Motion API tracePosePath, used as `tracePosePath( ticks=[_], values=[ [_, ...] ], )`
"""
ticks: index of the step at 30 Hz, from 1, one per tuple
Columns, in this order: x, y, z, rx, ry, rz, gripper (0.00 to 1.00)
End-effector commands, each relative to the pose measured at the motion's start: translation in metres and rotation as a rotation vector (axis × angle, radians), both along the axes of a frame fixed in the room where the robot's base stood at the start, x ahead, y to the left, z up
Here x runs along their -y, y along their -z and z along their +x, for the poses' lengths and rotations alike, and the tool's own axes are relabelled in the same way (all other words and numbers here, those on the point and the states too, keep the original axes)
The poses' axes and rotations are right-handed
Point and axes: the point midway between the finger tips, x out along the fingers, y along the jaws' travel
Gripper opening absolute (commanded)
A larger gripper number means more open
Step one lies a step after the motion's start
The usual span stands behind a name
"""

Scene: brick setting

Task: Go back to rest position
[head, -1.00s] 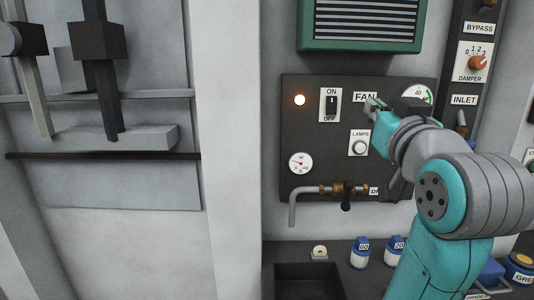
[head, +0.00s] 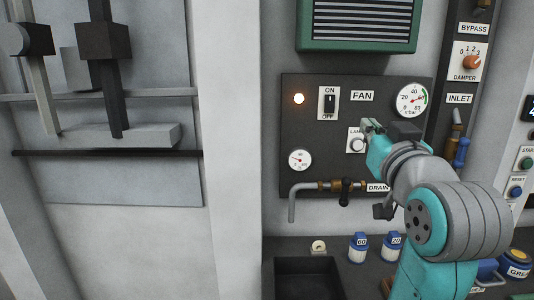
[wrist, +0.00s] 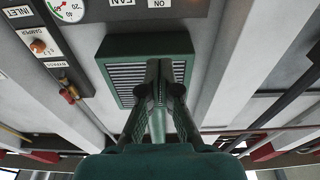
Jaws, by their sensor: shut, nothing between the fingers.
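My gripper (head: 370,125) is raised in front of the dark control panel (head: 345,105) in the head view. It covers part of the lamps knob (head: 357,143) and its label. In the wrist view my gripper (wrist: 166,68) points toward the green vent box (wrist: 120,55), with its fingers together and nothing between them. I cannot tell from the head view how far the fingers are from the panel.
The panel carries a fan switch (head: 329,103), a lit lamp (head: 299,99), gauges and a drain pipe (head: 305,187). Below are a sink (head: 308,277) and blue-capped jars (head: 358,248). The pale wall between is bare.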

Motion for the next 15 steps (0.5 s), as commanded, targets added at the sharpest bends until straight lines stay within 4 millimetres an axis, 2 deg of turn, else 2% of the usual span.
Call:
tracePosePath(
  ticks=[8, 15],
  values=[
    [0.0, 0.049, 0.007, -0.028, 0.0, -0.001, 0.0],
    [0.0, 0.113, 0.009, -0.059, 0.0, -0.002, 0.0]
  ],
)
